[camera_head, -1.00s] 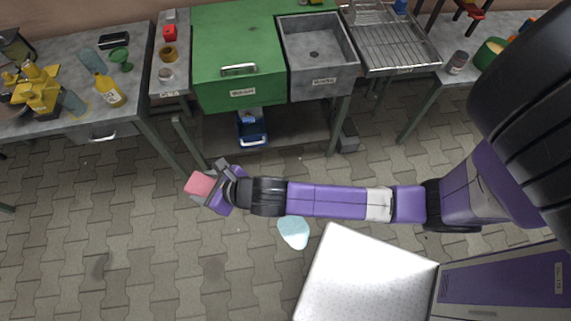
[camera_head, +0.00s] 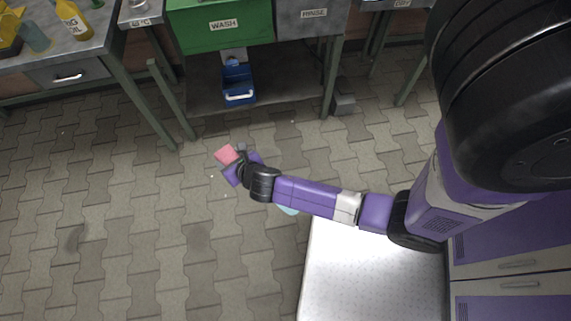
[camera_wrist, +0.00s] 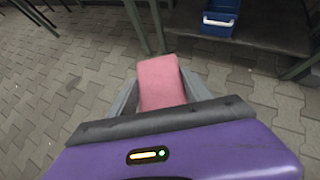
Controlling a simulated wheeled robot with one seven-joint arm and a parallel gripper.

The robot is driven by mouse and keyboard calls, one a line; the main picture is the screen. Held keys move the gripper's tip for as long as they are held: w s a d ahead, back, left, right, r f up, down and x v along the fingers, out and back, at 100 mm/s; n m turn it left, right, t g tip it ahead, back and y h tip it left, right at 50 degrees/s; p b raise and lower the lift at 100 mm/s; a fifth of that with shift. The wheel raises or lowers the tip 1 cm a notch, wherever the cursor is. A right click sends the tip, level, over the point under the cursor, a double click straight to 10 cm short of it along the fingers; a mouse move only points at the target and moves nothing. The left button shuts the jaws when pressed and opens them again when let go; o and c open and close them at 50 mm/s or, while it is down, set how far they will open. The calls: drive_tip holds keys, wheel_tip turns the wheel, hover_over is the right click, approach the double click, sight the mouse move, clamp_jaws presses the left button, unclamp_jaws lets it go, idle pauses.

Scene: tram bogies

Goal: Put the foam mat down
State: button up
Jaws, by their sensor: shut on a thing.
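The foam mat is a small pink block (camera_head: 226,155) held at the end of my arm in the head view. In the wrist view the pink foam mat (camera_wrist: 161,82) sits between the two grey fingers. My gripper (camera_head: 236,157) is shut on it and holds it above the paved floor, in front of the wash bench. My gripper's fingers also show in the wrist view (camera_wrist: 160,90) on both sides of the mat. The mat's lower end is hidden by the gripper body.
The green WASH unit (camera_head: 222,24) and grey RINSE basin (camera_head: 312,18) stand at the back. A blue bin (camera_head: 238,84) sits on the shelf below. A workbench (camera_head: 70,50) is at the left. A white dotted surface (camera_head: 375,275) lies at the lower right. The paved floor (camera_head: 110,220) is open at left.

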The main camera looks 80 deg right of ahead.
drive_tip(key=s+d+f+m+g+h+b, duration=0.15)
drive_tip(key=s+d+f+b, duration=0.35)
drive_tip(key=f, duration=0.7)
drive_tip(key=s+d+f+m+g+h+b, duration=0.1)
drive_tip(key=s+d+f+m+b, duration=0.2)
drive_tip(key=s+f+b, duration=0.65)
drive_tip(key=s+d+f+m+g+h+b, duration=0.15)
drive_tip(key=d+f+b, duration=0.3)
drive_tip(key=f, duration=0.95)
drive_tip(key=shift+y, duration=0.3)
drive_tip(key=f+b, duration=1.2)
drive_tip(key=f, duration=0.1)
drive_tip(key=f+b, duration=0.6)
drive_tip(key=shift+s+a+f, duration=0.1)
drive_tip(key=shift+a+f, duration=0.15)
drive_tip(key=shift+f, duration=0.1)
drive_tip(key=shift+f, duration=0.15)
drive_tip(key=o, duration=1.3)
